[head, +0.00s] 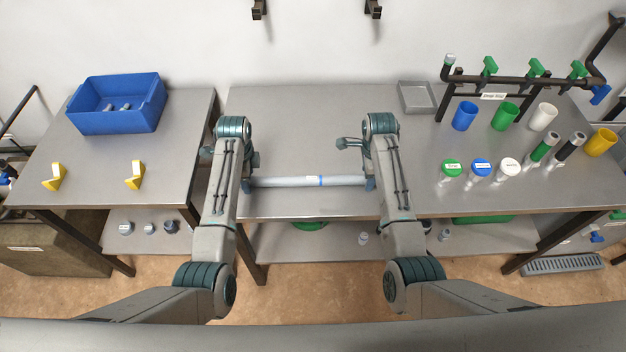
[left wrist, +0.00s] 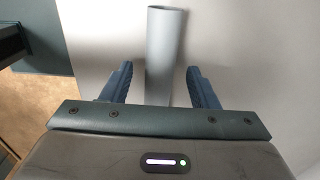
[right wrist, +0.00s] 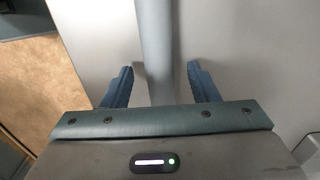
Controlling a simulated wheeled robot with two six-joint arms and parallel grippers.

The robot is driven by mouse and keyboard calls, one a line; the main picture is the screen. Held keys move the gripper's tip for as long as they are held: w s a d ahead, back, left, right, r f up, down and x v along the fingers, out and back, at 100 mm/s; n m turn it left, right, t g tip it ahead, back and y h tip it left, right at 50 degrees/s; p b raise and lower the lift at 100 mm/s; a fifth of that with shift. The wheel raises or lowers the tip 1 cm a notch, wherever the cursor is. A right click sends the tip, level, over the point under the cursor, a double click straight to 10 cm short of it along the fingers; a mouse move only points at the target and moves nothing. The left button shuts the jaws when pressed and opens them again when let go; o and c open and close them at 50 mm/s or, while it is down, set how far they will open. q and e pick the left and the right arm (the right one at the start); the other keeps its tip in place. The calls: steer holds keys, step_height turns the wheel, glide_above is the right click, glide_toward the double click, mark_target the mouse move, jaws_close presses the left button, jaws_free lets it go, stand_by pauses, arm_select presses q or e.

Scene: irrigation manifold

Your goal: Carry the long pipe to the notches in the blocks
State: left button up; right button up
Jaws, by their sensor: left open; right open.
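The long grey pipe (head: 290,182) lies across the middle table, with a blue band near its middle. Two yellow notched blocks, the left one (head: 54,177) and the right one (head: 135,175), stand apart on the left table. My left gripper (left wrist: 160,68) is open, with the pipe (left wrist: 166,50) running between its fingers and ending just beyond them. My right gripper (right wrist: 160,67) is open too, with the pipe (right wrist: 154,40) running between its fingers. Both grippers are above the pipe near its two ends. My arms partly hide these ends in the head view.
A blue bin (head: 117,118) with small parts stands behind the blocks. A gap separates the left table (head: 100,200) from the middle table (head: 290,120). Cups, capped fittings and a dark pipe rack (head: 520,82) crowd the right side. A grey tray (head: 416,110) sits at the back.

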arm_select(q)
steer(key=shift+f, duration=0.45)
arm_select(e)
steer(key=shift+f, duration=0.45)
arm_select(q)
steer(key=c, duration=1.2)
arm_select(e)
steer(key=c, duration=1.2)
arm_select(q)
steer(key=shift+o, duration=0.2)
arm_select(e)
steer(key=shift+o, duration=0.2)
arm_select(q)
steer(key=shift+r, duration=0.15)
arm_select(e)
steer(key=shift+r, duration=0.15)
